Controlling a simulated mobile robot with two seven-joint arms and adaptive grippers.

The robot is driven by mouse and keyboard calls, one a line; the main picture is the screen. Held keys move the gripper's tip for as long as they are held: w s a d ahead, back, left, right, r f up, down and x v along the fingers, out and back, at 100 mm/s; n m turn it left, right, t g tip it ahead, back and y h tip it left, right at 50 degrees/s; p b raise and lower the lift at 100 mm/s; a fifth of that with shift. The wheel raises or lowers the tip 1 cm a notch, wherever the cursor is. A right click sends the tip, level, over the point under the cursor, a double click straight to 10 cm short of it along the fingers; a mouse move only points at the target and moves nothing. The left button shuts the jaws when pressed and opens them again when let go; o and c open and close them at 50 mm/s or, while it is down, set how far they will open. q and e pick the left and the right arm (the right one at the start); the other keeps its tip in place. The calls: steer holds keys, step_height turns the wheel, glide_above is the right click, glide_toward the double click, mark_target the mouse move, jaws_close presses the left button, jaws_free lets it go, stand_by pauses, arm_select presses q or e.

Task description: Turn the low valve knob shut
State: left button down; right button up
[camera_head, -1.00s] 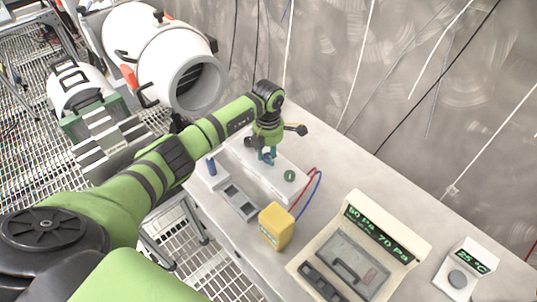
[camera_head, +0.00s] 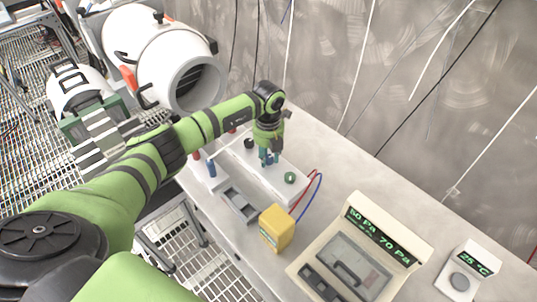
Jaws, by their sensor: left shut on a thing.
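A long white block (camera_head: 262,176) on the table carries a row of small knobs. A dark knob (camera_head: 249,143) and a green knob (camera_head: 290,178) show on its top. My left gripper (camera_head: 269,159) points down over the block between these two, shut on a valve knob there. Its fingers hide most of that knob, so its colour and turn angle cannot be told. My right gripper is not in view.
A yellow box (camera_head: 277,228) stands in front of the block, with red and blue leads beside it. A pressure display case (camera_head: 412,232) reads 50 Pa and 70 Pa. A small 25 °C display (camera_head: 469,265) stands right. Table beyond the block is clear.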

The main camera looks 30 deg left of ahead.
mark_target(268, 159)
arm_select(q)
steer(key=shift+s+f+n, duration=0.15)
steer(key=shift+n, duration=0.6)
steer(key=shift+s+f+n, duration=0.1)
steer(key=shift+n, duration=0.65)
steer(key=shift+d, duration=0.1)
steer(key=c, duration=0.9)
jaws_free()
steer(key=shift+r, duration=0.15)
steer(key=shift+w+r, duration=0.1)
steer(key=shift+r, duration=0.05)
steer(key=shift+r, duration=0.3)
step_height(268, 159, up, 11)
